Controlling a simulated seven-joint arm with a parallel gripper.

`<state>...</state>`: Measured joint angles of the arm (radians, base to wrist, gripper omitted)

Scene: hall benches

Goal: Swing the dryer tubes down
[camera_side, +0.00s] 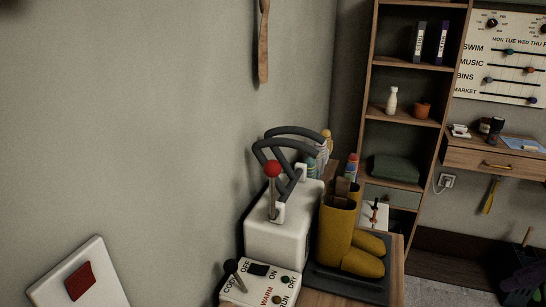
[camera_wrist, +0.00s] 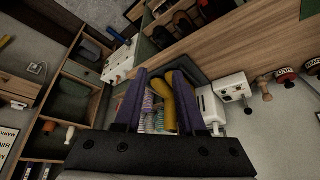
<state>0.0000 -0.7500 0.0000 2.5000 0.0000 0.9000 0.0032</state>
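The boot dryer (camera_side: 285,232) is a white box on the bench against the wall. Its dark grey tubes (camera_side: 290,132) arch up above the box. A lever with a red ball (camera_side: 272,169) stands upright on its near side. In the wrist view the white box of the dryer (camera_wrist: 209,106) shows just right of my gripper, partly covered by a finger; I cannot make out its tubes there. My gripper (camera_wrist: 163,76) has two purple fingers spread apart, with nothing visibly held between them. My gripper is not in the side view.
Yellow boots (camera_side: 338,229) stand on a dark tray (camera_side: 345,284) right of the dryer. A control box (camera_side: 262,284) with a black lever and labels sits in front. A shelf unit (camera_side: 404,123) stands behind. A red switch plate (camera_side: 80,280) is at lower left.

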